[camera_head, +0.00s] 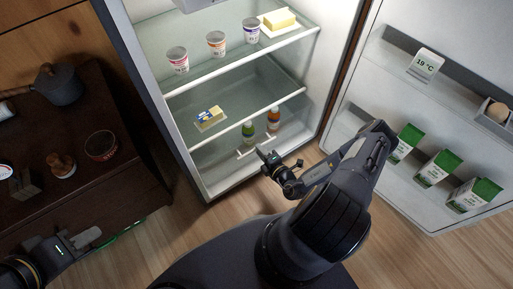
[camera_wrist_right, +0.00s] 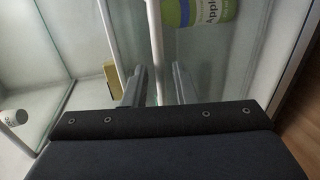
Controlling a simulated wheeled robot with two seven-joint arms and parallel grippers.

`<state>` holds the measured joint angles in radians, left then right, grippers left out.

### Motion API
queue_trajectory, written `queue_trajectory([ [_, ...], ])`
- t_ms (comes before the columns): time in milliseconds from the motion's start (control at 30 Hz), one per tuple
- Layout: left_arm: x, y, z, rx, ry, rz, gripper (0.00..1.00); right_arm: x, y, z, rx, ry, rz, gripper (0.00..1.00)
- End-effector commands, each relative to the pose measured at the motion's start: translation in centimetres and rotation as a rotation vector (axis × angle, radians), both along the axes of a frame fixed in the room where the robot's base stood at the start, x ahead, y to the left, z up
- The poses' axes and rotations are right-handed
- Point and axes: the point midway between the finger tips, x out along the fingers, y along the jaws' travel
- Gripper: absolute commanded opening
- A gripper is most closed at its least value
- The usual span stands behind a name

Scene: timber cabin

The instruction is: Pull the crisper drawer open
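The crisper drawer (camera_head: 232,157) is at the bottom of the open fridge, with a thin pale bar handle (camera_head: 246,151) across its front. A green-labelled bottle (camera_head: 248,130) and an orange bottle (camera_head: 273,119) show behind the handle. My right gripper (camera_head: 265,157) is at the handle. In the right wrist view the handle (camera_wrist_right: 156,45) runs between my two open fingers (camera_wrist_right: 158,82), with a gap visible on the finger sides; contact cannot be told. My left gripper (camera_head: 92,240) is low at the left, away from the fridge; its finger opening is unclear.
The fridge door (camera_head: 420,110) stands open at the right, holding several green-white cartons (camera_head: 436,167). Shelves above hold cups (camera_head: 216,43) and butter (camera_head: 209,118). A dark cabinet (camera_head: 120,190) with a pot (camera_head: 58,84) stands left. Wooden floor lies in front.

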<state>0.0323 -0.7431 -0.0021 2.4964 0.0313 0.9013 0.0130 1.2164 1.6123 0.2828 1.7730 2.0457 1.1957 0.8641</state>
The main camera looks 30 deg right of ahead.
Motion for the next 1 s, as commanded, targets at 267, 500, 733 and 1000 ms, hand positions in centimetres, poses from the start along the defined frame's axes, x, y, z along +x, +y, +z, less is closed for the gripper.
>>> queue_trajectory([
  [267,0.0,0.0,-1.0,0.000,0.000,0.000,0.36,2.7,0.2,-0.6,-0.001,0.000,0.001,0.25],
  [500,0.0,0.0,-0.9,0.000,0.000,0.000,0.36,2.8,0.2,-0.6,0.000,0.001,0.001,0.25],
  [733,0.0,0.0,-0.9,0.000,0.000,0.000,0.36,2.8,0.2,-0.5,0.000,0.001,0.000,0.00],
  [1000,0.0,0.0,-0.9,0.000,0.000,0.000,0.36,2.8,0.2,-0.5,0.000,0.001,0.000,0.00],
])
